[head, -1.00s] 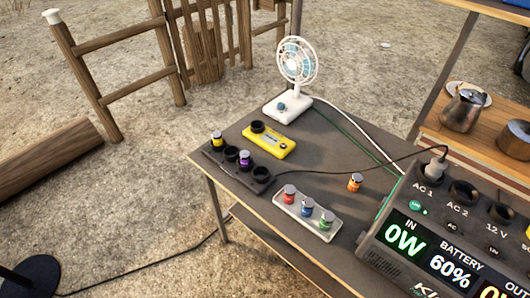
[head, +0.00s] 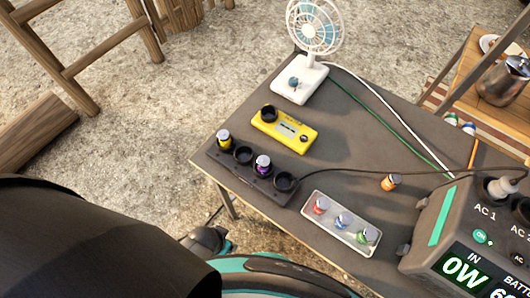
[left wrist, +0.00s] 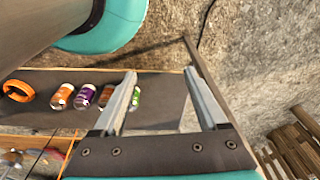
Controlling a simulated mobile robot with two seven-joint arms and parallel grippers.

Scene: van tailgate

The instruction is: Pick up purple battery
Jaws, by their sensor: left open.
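The purple battery (head: 263,165) stands upright in a socket of a black holder (head: 284,190) at the table's left edge. A yellow battery (head: 223,139) stands in the same holder, with an empty socket between them. In the left wrist view my left gripper (left wrist: 159,60) is open, with nothing between its fingers. That view shows a row of small capped cylinders, one of them purple (left wrist: 86,97); I cannot tell whether it is the battery. My left arm covers the lower left of the head view, short of the holder. My right gripper is not in view.
A yellow device (head: 285,131) and a white fan (head: 300,85) stand behind the holder. A white tray (head: 341,224) holds red, blue and green batteries. An orange battery (head: 390,182) stands apart. A power station (head: 440,220) is at right, with a cable crossing the table.

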